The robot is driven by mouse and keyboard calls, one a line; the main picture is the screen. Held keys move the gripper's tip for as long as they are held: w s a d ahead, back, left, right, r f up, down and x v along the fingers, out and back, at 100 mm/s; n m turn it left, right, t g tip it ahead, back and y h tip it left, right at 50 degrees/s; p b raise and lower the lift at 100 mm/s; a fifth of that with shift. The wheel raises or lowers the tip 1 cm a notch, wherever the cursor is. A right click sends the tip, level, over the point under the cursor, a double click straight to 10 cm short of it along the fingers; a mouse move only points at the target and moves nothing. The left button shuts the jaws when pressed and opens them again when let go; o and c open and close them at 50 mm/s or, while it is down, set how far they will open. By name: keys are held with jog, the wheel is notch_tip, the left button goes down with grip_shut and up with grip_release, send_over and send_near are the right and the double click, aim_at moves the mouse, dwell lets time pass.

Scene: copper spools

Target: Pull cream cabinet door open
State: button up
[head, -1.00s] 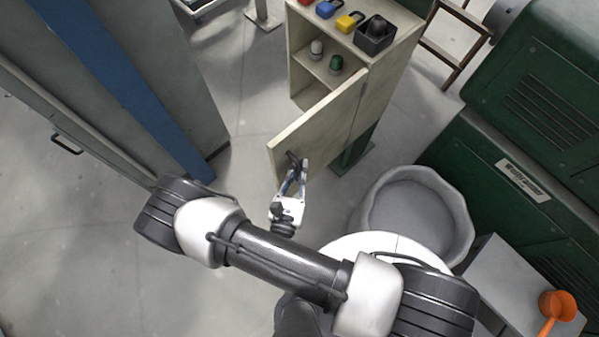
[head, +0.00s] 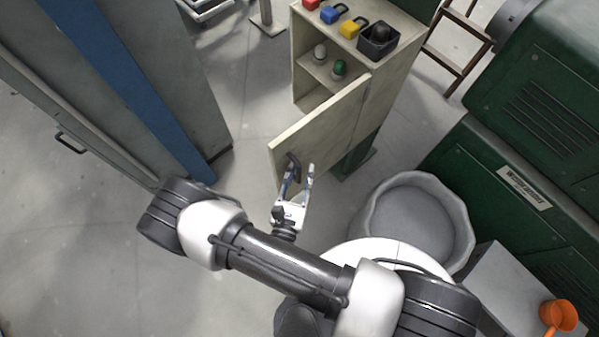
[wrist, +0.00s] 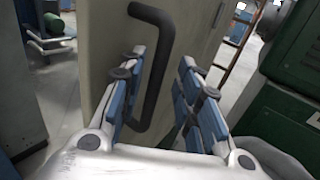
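The cream cabinet (head: 303,62) has its door (head: 318,128) swung well open toward me, and its shelf shows inside. The dark bar handle (head: 291,168) is on the door's outer face near the free edge. My gripper (head: 299,170) is at the handle, with its fingers spread apart. In the wrist view, the handle (wrist: 156,70) runs between the two blue-padded fingers of my gripper (wrist: 162,75), with a gap on the right side. The door face (wrist: 112,40) is just beyond the fingertips. Whether the left finger touches the handle I cannot tell.
Coloured padlocks (head: 328,14) and a black bin (head: 378,40) sit on the cabinet top. A grey round tub (head: 415,220) stands right of the door. Green machinery (head: 520,160) is at right, a blue-grey locker (head: 130,90) at left. Floor left of the door is clear.

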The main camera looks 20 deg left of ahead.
jog(key=s, duration=1.2)
jog(key=shift+d, duration=0.35)
jog(key=w+d+r+m+g+h, duration=0.4)
jog(key=d+r+m+g+h, duration=0.25)
jog(key=r+m, duration=0.3)
jog(key=w+d+r+m+g+h, duration=0.45)
jog(key=r+m+g, duration=0.4)
jog(key=m, duration=0.25)
jog(key=s+d+r+m+t+y, duration=0.1)
jog(key=d+r+m+y, duration=0.4)
jog(key=r+m, duration=0.3)
jog(key=s+d+r+m+y, duration=0.2)
jog(key=d+r+m+y, duration=0.3)
jog(key=d+r+m, duration=0.2)
jog(key=shift+d+r+m+t, duration=0.25)
jog(key=shift+r+m+t, duration=0.25)
jog(key=shift+r, duration=0.7)
